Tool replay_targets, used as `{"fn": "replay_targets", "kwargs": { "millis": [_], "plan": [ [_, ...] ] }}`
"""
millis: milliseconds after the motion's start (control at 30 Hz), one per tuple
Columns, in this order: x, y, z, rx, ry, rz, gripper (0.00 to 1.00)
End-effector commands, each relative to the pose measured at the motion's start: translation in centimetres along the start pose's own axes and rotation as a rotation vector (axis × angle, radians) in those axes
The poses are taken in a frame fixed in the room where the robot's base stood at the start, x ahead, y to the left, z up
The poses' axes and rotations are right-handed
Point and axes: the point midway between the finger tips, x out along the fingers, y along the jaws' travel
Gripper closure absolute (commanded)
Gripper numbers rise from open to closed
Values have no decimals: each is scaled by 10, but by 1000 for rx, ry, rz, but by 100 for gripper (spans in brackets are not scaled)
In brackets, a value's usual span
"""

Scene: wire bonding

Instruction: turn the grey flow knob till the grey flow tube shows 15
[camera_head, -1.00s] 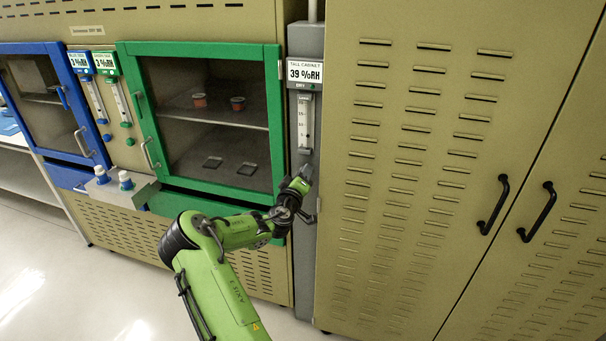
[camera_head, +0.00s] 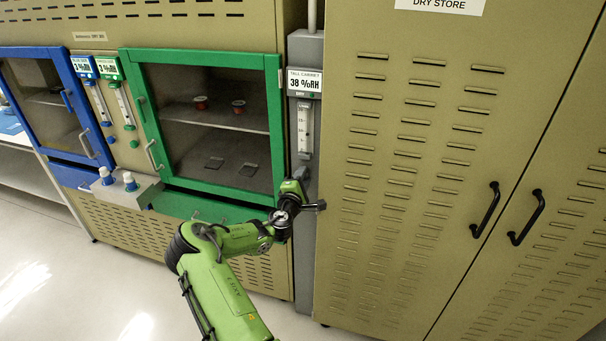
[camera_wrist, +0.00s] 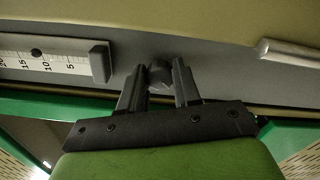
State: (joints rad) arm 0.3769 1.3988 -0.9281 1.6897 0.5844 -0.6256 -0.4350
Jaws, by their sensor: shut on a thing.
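The grey flow knob (camera_wrist: 160,74) sits on the grey panel below the tube's end block in the wrist view. My gripper (camera_wrist: 158,82) is shut on it, with one dark finger on each side. The grey flow tube (camera_wrist: 50,62) lies sideways in this view, with a white scale marked 5 to 20. Its dark float ball stands between the 10 and 15 marks. In the head view the tube (camera_head: 304,128) is upright on the grey column under the tall cabinet's display (camera_head: 304,82), which reads 38 %RH. My gripper (camera_head: 302,178) is below the tube there, and hides the knob.
The green-framed cabinet (camera_head: 275,120) stands just left of the column. The tall cabinet (camera_head: 400,200) with black door handles fills the right. Open floor lies at lower left.

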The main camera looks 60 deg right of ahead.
Motion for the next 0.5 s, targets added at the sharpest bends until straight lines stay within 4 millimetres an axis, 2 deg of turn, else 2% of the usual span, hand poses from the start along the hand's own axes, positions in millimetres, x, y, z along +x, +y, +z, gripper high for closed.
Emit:
{"fn": "replay_targets", "kwargs": {
  "millis": [500],
  "plan": [
    [-1,2,-1,-491,5,-4,98]
  ]
}}
